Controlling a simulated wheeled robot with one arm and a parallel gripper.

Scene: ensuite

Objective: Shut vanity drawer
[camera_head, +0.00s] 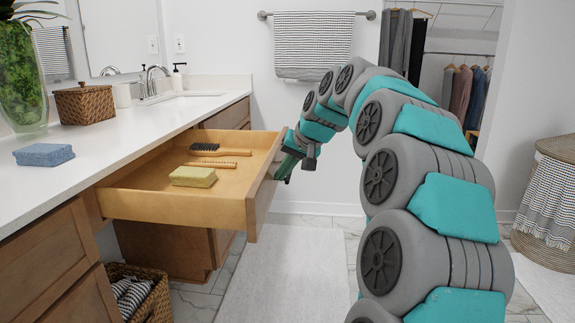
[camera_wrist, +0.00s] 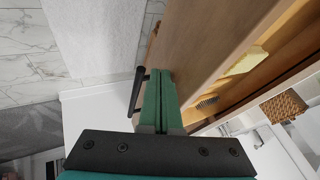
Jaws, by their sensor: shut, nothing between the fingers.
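The vanity drawer (camera_head: 128,203) is pulled well out from under the white counter. It holds a yellow sponge (camera_head: 194,177), a brush (camera_head: 204,147) and a comb-like item (camera_head: 212,164). My gripper (camera_head: 284,167) is at the drawer front, near its far end. In the wrist view my gripper (camera_wrist: 160,82) has its green fingers together, with nothing between them. The fingertips are at the outer face of the drawer front (camera_wrist: 195,40), beside the dark bar handle (camera_wrist: 138,92). I cannot tell whether they touch the face.
A wicker basket (camera_head: 155,300) stands below the drawer. A white rug (camera_head: 285,270) covers clear floor. A lidded hamper (camera_head: 550,195) stands at right.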

